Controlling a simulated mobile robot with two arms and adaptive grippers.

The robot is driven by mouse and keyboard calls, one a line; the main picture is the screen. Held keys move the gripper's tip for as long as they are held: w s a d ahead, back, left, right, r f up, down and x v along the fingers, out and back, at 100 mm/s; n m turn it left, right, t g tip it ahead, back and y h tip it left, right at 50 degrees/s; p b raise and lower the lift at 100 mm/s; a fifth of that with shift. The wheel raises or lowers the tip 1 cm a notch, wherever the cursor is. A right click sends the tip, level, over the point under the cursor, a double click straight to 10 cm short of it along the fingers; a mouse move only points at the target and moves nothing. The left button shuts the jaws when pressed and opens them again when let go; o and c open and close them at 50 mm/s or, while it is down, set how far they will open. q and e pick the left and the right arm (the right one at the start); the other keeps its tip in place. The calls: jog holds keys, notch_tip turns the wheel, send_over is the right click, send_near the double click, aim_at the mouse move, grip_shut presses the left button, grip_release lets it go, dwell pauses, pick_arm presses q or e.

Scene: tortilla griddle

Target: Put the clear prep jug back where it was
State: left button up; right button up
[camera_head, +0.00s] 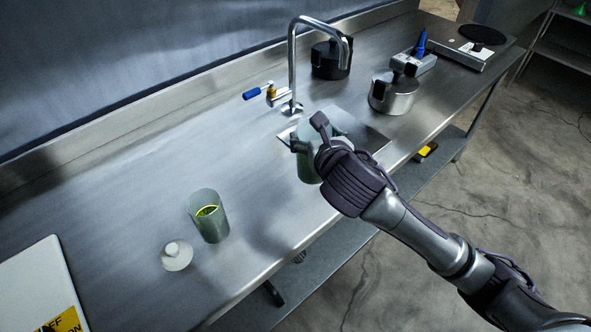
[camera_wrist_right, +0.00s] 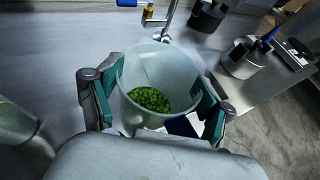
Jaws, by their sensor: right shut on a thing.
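The clear prep jug (camera_head: 306,168) is a translucent, pale tub by the near left edge of the sink. In the right wrist view the jug (camera_wrist_right: 160,72) is upright, with chopped green pieces (camera_wrist_right: 149,99) at its bottom. My right gripper (camera_head: 308,134) is shut on it, and in the wrist view its fingers (camera_wrist_right: 158,92) press on both sides of the jug. The gripper and wrist hide part of the jug in the head view. I cannot tell whether its base touches the counter. My left gripper is not in view.
Another translucent container (camera_head: 208,222) stands front left beside a round pale lid (camera_head: 176,256). A white board (camera_head: 30,285) lies far left. The tap (camera_head: 291,65) rises behind the sink (camera_head: 362,135). A steel pot (camera_head: 393,96) and black pot (camera_head: 329,62) stand right. The left-middle counter is bare.

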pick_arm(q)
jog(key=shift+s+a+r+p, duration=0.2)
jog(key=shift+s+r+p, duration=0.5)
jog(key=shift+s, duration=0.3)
pick_arm(e)
jog(key=w+a+f, duration=0.5)
jog(key=a+f, duration=0.4)
jog(key=f, duration=0.1)
jog(key=shift+a+f, duration=0.15)
jog(key=shift+a, duration=0.1)
jog(key=o, duration=1.7)
jog(key=shift+f, duration=0.15)
pick_arm(q)
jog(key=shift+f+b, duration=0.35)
jog(key=shift+b, duration=0.05)
pick_arm(e)
jog(key=v, duration=1.2)
